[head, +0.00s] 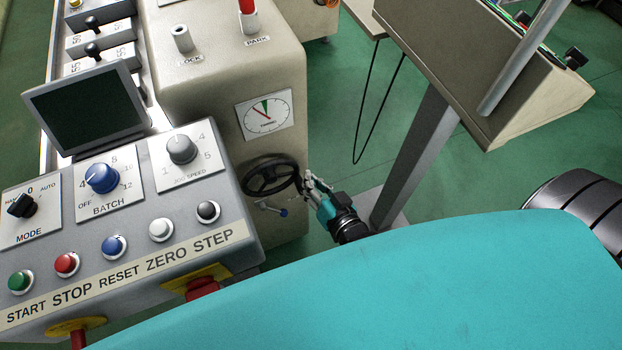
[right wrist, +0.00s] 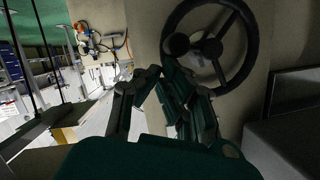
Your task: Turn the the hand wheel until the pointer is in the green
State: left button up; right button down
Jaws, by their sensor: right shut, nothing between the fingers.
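The black hand wheel (head: 271,175) is on the front of the beige machine, below a white gauge (head: 265,115) with a green sector at its top. A red pointer (head: 260,110) on the gauge leans up and left, just left of the green. My right gripper (head: 309,182) is at the wheel's right side, shut and empty. In the right wrist view its fingertips (right wrist: 160,76) are near the lower left of the wheel rim (right wrist: 168,38); whether they touch it I cannot tell. My left gripper is not in view.
A small lever with a blue knob (head: 283,212) sits just below the wheel. The grey control panel (head: 130,200) with knobs and buttons is on the left. A slanted grey post (head: 415,155) stands on the right, with green floor (head: 335,115) between it and the machine.

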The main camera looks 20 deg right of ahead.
notch_tip(320, 180, down, 8)
jog(key=a+m+t+y+b, duration=0.1)
jog(key=a+m+y+b, duration=0.1)
jog(key=m+b, duration=0.5)
jog(key=shift+f+y, duration=0.2)
jog(key=shift+y, duration=0.2)
jog(key=shift+a, duration=0.15)
dwell(0.5)
